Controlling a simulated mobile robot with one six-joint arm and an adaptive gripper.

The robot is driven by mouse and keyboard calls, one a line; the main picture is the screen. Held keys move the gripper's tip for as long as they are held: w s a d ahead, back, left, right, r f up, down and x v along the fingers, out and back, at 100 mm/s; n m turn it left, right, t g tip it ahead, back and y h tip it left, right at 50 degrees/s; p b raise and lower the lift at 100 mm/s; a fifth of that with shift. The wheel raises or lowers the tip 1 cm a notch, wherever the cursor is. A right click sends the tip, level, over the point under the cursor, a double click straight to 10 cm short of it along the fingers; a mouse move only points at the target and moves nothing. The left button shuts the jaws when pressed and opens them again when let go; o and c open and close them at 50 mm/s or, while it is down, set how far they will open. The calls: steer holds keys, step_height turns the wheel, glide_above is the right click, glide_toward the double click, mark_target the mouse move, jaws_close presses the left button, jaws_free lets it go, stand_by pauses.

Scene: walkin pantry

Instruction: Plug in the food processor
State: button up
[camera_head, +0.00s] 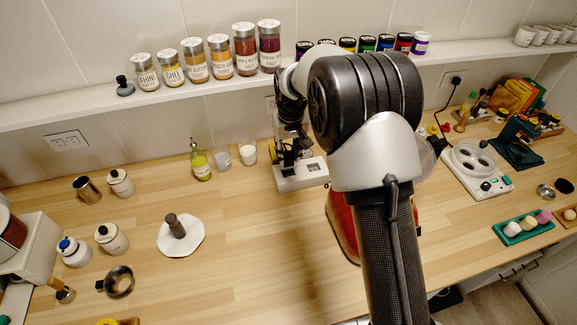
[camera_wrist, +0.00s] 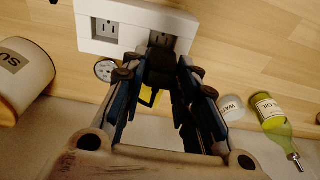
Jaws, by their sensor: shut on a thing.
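A white outlet block (camera_head: 302,181) stands on the wooden counter below the wall shelf. My gripper (camera_wrist: 162,78) is shut on a black plug (camera_wrist: 161,66). The plug lies at the edge of the right socket and overlaps its lower part. I cannot tell whether its prongs are in. In the head view my gripper (camera_head: 288,152) is just behind the block. A red appliance (camera_head: 341,224), probably the food processor, is mostly hidden by my arm.
An oil bottle (camera_head: 201,163) and small glasses (camera_head: 248,153) stand left of the block. A white plate (camera_head: 181,238) and several jars are further left. A white appliance (camera_head: 477,168) is at right. Jars line the shelf above.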

mark_target(289, 165)
steer(key=shift+f+b, duration=0.6)
steer(key=shift+f, duration=2.15)
steer(key=shift+f, duration=0.2)
steer(key=o, duration=1.1)
steer(key=shift+c, duration=0.2)
